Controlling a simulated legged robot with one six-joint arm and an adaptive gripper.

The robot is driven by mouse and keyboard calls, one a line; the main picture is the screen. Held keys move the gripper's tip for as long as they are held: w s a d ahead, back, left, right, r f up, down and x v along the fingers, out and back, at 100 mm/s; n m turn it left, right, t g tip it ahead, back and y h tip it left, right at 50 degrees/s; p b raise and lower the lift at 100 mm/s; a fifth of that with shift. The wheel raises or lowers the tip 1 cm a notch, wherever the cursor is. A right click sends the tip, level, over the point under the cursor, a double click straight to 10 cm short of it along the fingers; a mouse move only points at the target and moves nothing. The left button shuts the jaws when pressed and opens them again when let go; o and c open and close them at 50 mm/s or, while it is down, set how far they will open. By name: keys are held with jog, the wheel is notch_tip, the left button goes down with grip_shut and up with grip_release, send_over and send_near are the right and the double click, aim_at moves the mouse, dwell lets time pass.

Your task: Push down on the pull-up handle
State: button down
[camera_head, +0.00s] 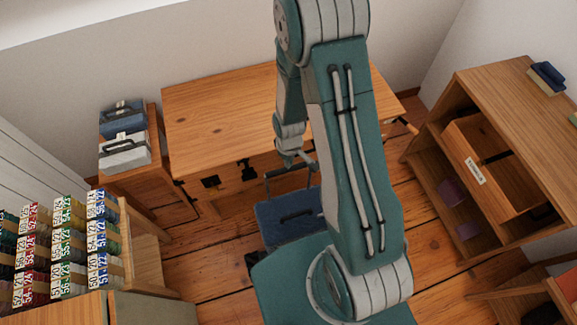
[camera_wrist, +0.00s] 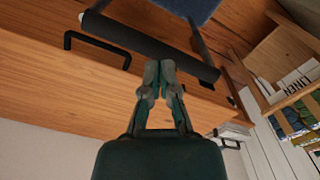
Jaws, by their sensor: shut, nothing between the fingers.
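The pull-up handle (camera_wrist: 130,40) is a dark bar on two thin legs. It rises from a blue case (camera_wrist: 186,8) and crosses the upper part of the wrist view. In the head view the handle (camera_head: 275,173) stands raised above the blue case (camera_head: 288,214) on the floor, partly hidden by my arm. My gripper (camera_wrist: 160,66) is shut and empty, its fingertips at the bar's lower edge in the wrist view. I cannot tell whether they touch it. My gripper (camera_head: 297,158) also shows just above the handle in the head view.
A wooden desk (camera_head: 225,110) stands right behind the case, with black fittings on its front. A small cabinet with two cases (camera_head: 123,135) is at the left. A shelf unit (camera_head: 490,95) stands at the right. Wooden floor (camera_head: 205,262) is clear left of the case.

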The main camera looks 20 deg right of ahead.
jog(key=shift+f, duration=0.65)
dwell(0.9)
jog(key=shift+r, duration=4)
notch_tip(320, 180, up, 18)
jog(key=s+m+t, duration=0.3)
jog(key=s+r+m+t, duration=0.2)
jog(key=s+r+m, duration=0.1)
jog(key=s+r, duration=0.8)
jog(key=shift+r+t, duration=0.3)
jog(key=shift+r, duration=0.6)
